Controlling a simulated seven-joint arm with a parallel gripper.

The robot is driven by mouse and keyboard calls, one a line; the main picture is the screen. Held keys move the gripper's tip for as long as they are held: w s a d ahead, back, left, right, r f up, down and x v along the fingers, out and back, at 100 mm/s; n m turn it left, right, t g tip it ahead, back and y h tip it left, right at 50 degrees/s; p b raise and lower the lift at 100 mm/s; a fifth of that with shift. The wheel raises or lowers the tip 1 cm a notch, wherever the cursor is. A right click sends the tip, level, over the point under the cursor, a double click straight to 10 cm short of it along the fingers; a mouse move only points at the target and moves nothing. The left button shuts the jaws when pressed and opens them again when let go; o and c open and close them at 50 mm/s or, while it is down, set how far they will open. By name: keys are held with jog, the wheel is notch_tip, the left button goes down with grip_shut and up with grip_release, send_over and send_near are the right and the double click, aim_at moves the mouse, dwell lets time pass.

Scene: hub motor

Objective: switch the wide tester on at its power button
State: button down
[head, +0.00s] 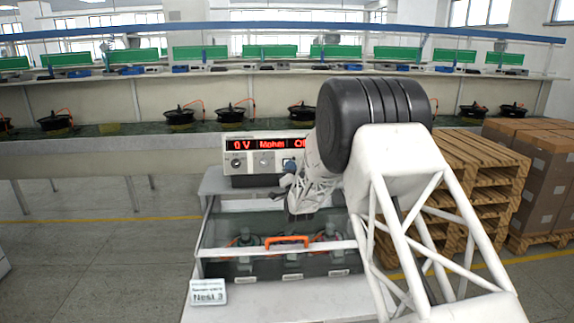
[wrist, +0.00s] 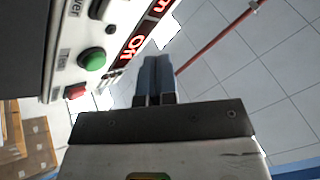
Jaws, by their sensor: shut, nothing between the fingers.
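The wide tester (head: 228,170) stands behind the clear-lidded box in the head view. Its display is lit red, reading "0 V", "Mohm" and a third word starting with "O", cut off by my arm. In the wrist view its panel (wrist: 122,22) shows at an angle at upper left. A dark round button (wrist: 98,9) sits beside a label ending in "wer"; a green button (wrist: 92,59) and a red one (wrist: 75,91) lie below. My gripper (head: 291,165) is at the panel's right part. Its blue-grey fingers (wrist: 155,62) are shut and empty, beside the display; contact cannot be told.
The clear-lidded box (head: 212,268) with an orange handle (head: 287,240) stands in front of the tester. A "Nest 3" sign (head: 207,292) is at its front left. Wooden pallets (head: 470,165) and cartons (head: 550,175) stand at right. A long bench with hub motors runs behind.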

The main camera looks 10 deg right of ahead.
jog(key=shift+w+f, duration=0.2)
jog(key=shift+w, duration=0.65)
jog(key=shift+w+f, duration=0.2)
jog(key=shift+w, duration=0.65)
jog(key=shift+w+f, duration=0.2)
jog(key=shift+w, duration=0.6)
dwell(2.0)
jog(key=shift+s, duration=0.15)
jog(key=shift+s+r, duration=0.2)
jog(key=shift+s, duration=0.5)
dwell(0.4)
jog(key=shift+s+r, duration=0.2)
jog(key=shift+s, duration=0.6)
jog(key=shift+s+r, duration=0.2)
jog(key=shift+s, duration=0.6)
jog(key=shift+s+r, duration=0.2)
jog(key=shift+s, duration=0.6)
jog(key=s+r, duration=0.1)
jog(key=s, duration=0.5)
jog(key=shift+s+r, duration=0.35)
jog(key=shift+s, duration=0.05)
